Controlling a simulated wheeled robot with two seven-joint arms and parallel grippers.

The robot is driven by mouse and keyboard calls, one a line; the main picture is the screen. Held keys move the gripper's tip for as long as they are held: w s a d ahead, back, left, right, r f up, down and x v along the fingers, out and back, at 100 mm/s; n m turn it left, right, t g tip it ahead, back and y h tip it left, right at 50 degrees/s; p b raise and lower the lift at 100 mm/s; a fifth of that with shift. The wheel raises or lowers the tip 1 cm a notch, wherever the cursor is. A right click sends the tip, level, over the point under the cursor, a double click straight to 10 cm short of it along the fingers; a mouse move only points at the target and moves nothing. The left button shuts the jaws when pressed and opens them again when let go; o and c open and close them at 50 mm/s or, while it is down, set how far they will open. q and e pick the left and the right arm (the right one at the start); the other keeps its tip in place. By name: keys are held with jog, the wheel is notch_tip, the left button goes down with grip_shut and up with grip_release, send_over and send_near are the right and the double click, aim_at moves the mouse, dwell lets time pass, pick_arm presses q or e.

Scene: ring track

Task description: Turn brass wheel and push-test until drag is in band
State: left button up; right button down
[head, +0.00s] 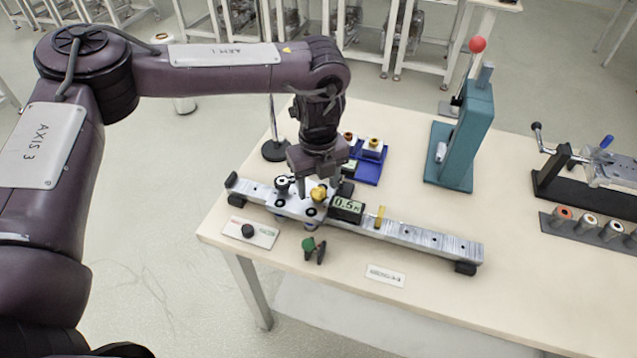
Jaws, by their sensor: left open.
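The brass wheel (319,193) sits on top of a light metal carriage (296,207) near the left part of a long grey rail (420,232). A black knob (283,184) stands on the same carriage to the left of the wheel. A small display (347,207) at the carriage's right side appears to read 0.5, with a unit too small to tell. My left gripper (318,182) is open and points down just above the wheel. I cannot tell whether its fingers touch the wheel. My right gripper is not in view.
A yellow marker (379,216) stands on the rail. A green-and-black clamp-like part (314,249) and a panel with a black knob (249,232) lie in front. Behind are a blue tray (369,172) and a teal press (468,135). The front right of the table (520,290) is clear.

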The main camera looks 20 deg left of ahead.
pick_arm(q)
jog(key=shift+f, duration=0.55)
jog(key=shift+c, duration=0.2)
jog(key=c, duration=0.9)
jog(key=shift+m, duration=1.3)
jog(key=shift+d+m+p, duration=0.1)
jog(key=shift+m+p, duration=0.25)
jog(key=shift+m, duration=1.45)
